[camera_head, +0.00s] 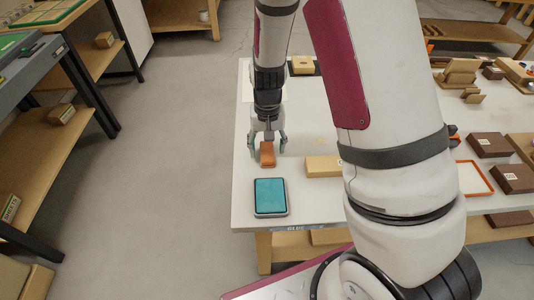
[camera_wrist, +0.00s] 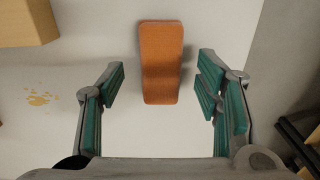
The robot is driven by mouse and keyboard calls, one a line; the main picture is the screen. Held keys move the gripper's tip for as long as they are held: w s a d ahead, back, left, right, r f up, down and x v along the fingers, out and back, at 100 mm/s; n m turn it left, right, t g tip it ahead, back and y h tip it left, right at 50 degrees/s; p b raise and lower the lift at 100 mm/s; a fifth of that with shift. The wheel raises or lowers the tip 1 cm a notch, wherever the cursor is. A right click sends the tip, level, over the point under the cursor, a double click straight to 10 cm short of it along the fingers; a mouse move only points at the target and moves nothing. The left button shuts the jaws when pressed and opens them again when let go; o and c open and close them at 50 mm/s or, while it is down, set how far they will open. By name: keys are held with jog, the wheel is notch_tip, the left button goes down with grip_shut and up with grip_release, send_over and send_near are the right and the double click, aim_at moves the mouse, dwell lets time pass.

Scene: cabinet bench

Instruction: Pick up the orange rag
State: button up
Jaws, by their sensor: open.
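The orange rag (camera_head: 267,154) is a small folded block lying on the white bench top near its left edge. In the wrist view the rag (camera_wrist: 161,62) stands upright in the picture, between the fingers and reaching beyond their tips. My gripper (camera_head: 268,146) is open above the rag, with one finger on each side of it. In the wrist view my gripper (camera_wrist: 161,75) shows clear gaps between both green-padded fingers and the rag. Whether the fingertips touch the bench cannot be told.
A teal-topped tray (camera_head: 270,197) lies nearer on the bench. A cardboard box (camera_head: 323,166) lies to the right; a tan box (camera_wrist: 26,22) shows in the wrist view. Brownish spots (camera_wrist: 38,98) mark the bench top. Brown boxes (camera_head: 489,145) and an orange-rimmed frame (camera_head: 472,178) are at right.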

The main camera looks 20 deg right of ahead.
jog(key=shift+f, duration=0.5)
jog(key=c, duration=1)
jog(key=shift+c, duration=0.2)
jog(key=shift+r, duration=0.1)
jog(key=shift+r, duration=0.5)
jog(key=r, duration=0.1)
jog(key=s+r, duration=0.1)
jog(key=shift+d+r, duration=0.25)
jog(key=shift+r, duration=0.05)
jog(key=s+d, duration=0.2)
jog(key=s, duration=0.2)
jog(key=s+d+r, duration=0.1)
jog(key=s+d, duration=0.2)
jog(key=s, duration=0.1)
jog(key=s+d, duration=0.2)
jog(key=s, duration=0.3)
jog(key=shift+d+r, duration=0.15)
